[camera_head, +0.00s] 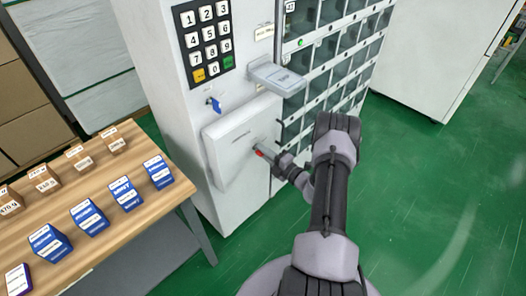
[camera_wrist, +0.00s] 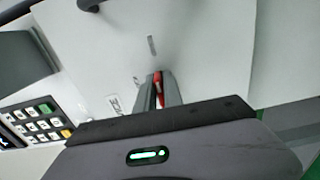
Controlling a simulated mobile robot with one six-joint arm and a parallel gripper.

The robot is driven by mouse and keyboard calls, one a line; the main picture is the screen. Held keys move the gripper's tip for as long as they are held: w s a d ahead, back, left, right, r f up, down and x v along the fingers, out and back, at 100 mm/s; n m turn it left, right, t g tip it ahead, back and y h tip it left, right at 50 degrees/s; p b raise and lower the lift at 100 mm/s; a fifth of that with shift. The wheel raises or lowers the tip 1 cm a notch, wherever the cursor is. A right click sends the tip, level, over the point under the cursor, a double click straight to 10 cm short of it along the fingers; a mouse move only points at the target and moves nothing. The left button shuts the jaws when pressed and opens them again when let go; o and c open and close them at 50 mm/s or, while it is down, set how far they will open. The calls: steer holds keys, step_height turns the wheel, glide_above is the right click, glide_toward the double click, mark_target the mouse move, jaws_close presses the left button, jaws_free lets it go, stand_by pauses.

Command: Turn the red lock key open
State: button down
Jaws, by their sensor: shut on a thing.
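The red lock key (camera_head: 259,153) sits at the white box panel (camera_head: 228,140) on the front of the vending machine. In the wrist view the red key (camera_wrist: 158,90) shows between my two fingers. My gripper (camera_head: 272,157) is shut on the red key, with the fingertips close to the panel. The key's far end and the lock slot are hidden behind the fingers, so I cannot tell how far the key is turned. The white panel (camera_wrist: 205,45) lies flat against the machine.
A grey handle-like part (camera_head: 277,79) juts out above. Glass compartments (camera_head: 340,60) are at right. A wooden table (camera_head: 110,225) with several boxes stands at left. Green floor is free at right.

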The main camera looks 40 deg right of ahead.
steer(key=c, duration=1.5)
jaws_free()
steer(key=s+p, duration=0.1)
steer(key=s, duration=0.4)
steer(key=s+d+p, duration=0.1)
steer(key=s, duration=0.5)
steer(key=s+p, duration=0.2)
steer(key=s, duration=0.4)
steer(key=shift+s+d, duration=0.15)
steer(key=shift+s, duration=0.05)
